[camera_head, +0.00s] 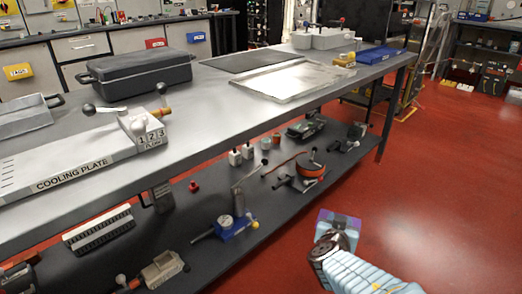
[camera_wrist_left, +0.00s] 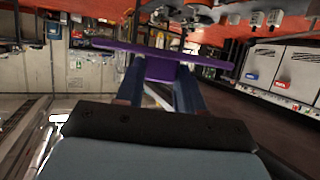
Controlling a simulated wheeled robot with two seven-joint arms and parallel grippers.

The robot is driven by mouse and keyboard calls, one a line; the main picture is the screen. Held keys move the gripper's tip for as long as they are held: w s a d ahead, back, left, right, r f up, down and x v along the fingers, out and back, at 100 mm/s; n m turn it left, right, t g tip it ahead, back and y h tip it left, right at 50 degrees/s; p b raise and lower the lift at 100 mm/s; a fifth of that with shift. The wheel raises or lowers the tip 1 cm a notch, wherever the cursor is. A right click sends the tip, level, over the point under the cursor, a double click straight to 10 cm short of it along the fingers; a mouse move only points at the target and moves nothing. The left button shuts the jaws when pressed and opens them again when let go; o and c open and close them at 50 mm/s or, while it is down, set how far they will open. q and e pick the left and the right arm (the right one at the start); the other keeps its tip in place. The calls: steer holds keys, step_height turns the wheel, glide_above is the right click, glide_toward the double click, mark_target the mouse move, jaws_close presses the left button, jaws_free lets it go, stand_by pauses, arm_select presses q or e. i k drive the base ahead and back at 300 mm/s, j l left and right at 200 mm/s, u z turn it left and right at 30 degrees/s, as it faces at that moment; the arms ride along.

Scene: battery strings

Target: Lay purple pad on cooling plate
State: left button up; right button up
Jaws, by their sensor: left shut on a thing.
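The purple pad (camera_wrist_left: 205,58) shows edge-on in the left wrist view. My left gripper (camera_wrist_left: 160,82) is shut on a purple part below its middle, between the two dark blue fingers. In the head view this gripper (camera_head: 338,228) hangs over the red floor at the lower right, in front of the bench and away from it. A purple edge of the pad (camera_head: 324,215) shows there, mostly covered by the gripper. The cooling plate (camera_head: 60,160) is a pale metal slab with its name on the front, on the bench at the left. My right gripper is not in view.
The bench top (camera_head: 205,120) is clear right of the block. The lower shelf (camera_head: 215,200) holds several tools.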

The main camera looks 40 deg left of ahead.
mark_target(57, 155)
steer(key=k+j+u, duration=0.2)
steer(key=u, duration=0.15)
steer(key=k+j+u, duration=0.35)
